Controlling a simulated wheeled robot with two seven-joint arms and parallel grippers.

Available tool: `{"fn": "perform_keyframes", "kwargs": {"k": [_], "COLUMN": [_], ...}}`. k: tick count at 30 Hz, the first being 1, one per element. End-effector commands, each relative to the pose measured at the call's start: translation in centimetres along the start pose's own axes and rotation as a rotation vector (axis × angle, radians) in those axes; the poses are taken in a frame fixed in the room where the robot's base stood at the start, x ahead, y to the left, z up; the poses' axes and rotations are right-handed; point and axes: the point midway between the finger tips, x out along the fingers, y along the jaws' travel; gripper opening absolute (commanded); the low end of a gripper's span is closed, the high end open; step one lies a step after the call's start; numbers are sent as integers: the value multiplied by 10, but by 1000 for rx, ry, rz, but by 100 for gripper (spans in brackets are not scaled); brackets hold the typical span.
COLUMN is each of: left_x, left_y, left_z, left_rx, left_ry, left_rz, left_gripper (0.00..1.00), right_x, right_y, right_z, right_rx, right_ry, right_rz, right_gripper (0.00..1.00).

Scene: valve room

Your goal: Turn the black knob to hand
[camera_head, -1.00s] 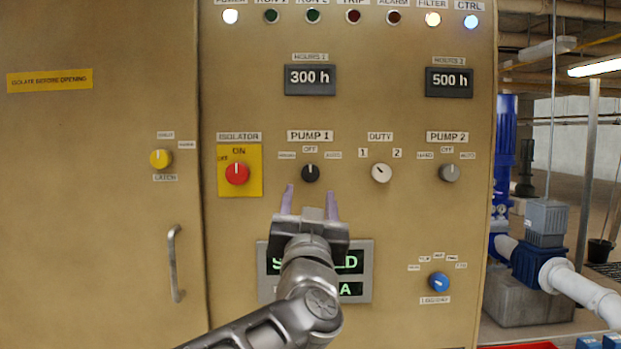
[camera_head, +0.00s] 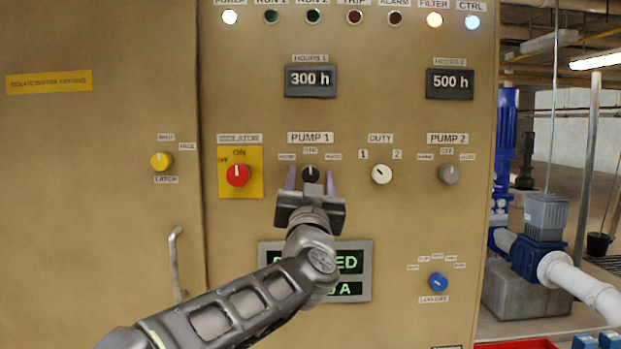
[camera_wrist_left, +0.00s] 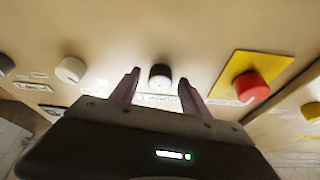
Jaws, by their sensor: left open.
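The black knob (camera_head: 311,174) sits under the PUMP 1 label on the tan panel, its white mark pointing up at the middle position label. It also shows in the left wrist view (camera_wrist_left: 160,77). My left gripper (camera_head: 311,180) is open, its two purple fingers on either side of the knob in the head view. In the left wrist view the fingertips (camera_wrist_left: 160,82) also lie to each side of the knob, with gaps; I cannot tell how far they reach around it. My right gripper is not in view.
The red isolator knob (camera_head: 237,174) on its yellow plate is left of the black knob. The white duty knob (camera_head: 381,173) and grey PUMP 2 knob (camera_head: 449,173) are to the right. A green display (camera_head: 366,270) is below, partly behind my arm.

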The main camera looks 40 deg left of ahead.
Motion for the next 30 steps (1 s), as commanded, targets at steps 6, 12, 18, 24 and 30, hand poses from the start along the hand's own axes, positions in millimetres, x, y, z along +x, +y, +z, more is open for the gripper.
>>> {"fn": "perform_keyframes", "kwargs": {"k": [6, 12, 18, 24, 30], "left_x": [0, 0, 0, 0, 0], "left_y": [0, 0, 0, 0, 0], "left_z": [0, 0, 0, 0, 0], "left_rx": [0, 0, 0, 0, -3], "left_ry": [0, 0, 0, 0, 0], "left_rz": [0, 0, 0, 0, -1], "left_gripper": [46, 30, 14, 0, 0], "right_x": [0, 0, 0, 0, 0], "right_y": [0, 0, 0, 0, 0], "right_z": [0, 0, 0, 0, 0], "right_rx": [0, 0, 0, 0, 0], "right_ry": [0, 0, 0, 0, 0], "right_rz": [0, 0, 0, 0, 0], "right_gripper": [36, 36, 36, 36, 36]}}
